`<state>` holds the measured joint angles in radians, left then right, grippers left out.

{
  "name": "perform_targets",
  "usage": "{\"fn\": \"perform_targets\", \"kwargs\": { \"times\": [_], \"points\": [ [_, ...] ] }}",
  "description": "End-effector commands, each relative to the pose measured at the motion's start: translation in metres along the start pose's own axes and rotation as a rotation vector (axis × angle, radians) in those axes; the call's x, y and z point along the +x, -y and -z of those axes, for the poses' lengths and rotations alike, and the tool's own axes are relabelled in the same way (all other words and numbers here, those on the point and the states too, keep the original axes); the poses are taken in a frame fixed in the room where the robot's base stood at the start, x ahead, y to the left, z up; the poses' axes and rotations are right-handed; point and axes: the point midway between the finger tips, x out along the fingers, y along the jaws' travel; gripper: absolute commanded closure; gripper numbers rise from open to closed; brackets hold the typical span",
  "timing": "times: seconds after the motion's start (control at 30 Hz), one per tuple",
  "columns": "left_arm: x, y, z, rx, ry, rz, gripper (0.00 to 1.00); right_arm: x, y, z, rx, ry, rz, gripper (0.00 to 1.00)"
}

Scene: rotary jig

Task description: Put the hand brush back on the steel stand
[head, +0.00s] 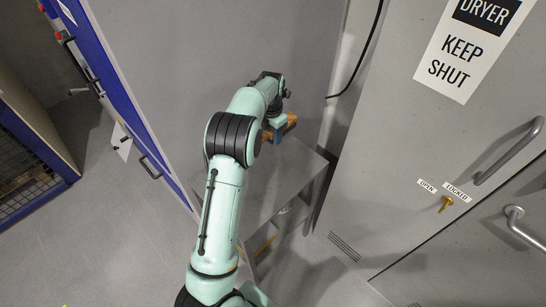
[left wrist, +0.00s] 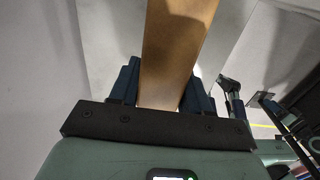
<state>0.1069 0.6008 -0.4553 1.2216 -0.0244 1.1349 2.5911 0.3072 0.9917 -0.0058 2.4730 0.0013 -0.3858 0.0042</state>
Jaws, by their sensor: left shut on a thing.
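The hand brush (head: 291,121) shows in the head view as a small piece of brown wood at the end of my left arm, by the back of the steel stand. My left gripper (head: 277,123) is shut on it and hides most of it. In the left wrist view the brush's flat wooden part (left wrist: 172,55) runs up between the two dark blue fingers of the gripper (left wrist: 160,90). The bristles are not visible. The steel stand (head: 283,177) has a bare grey top below the gripper. I cannot tell whether the brush touches it. My right gripper is not seen.
A grey dryer cabinet (head: 390,160) with handles and a yellow key (head: 445,203) stands right of the stand. A grey panel with a blue edge (head: 110,80) is on the left. A black cable (head: 368,50) hangs behind. Floor (head: 130,230) is open at lower left.

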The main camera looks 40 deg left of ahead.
Motion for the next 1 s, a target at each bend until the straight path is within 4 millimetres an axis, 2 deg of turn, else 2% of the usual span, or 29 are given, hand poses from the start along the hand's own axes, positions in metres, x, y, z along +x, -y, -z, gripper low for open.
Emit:
{"fn": "perform_targets", "kwargs": {
  "times": [0.03,0.1,0.3,0.57,0.8,1.0],
  "points": [
    [0.018,0.0,0.003,-0.001,-0.006,0.002,0.86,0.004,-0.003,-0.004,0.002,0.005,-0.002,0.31],
    [0.036,0.0,0.002,0.0,-0.006,0.002,0.86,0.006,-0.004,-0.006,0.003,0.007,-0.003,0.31],
    [0.074,0.0,0.001,0.001,0.0,0.0,0.86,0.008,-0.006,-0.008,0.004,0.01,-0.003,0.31],
    [0.092,0.0,0.0,0.002,0.0,0.0,0.86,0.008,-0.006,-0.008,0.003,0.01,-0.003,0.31],
    [0.125,0.0,0.0,0.002,0.001,0.0,0.86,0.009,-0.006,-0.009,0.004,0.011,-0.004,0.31],
    [0.125,0.0,-0.001,0.002,0.003,-0.001,0.86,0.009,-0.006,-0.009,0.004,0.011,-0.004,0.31]
  ]
}}
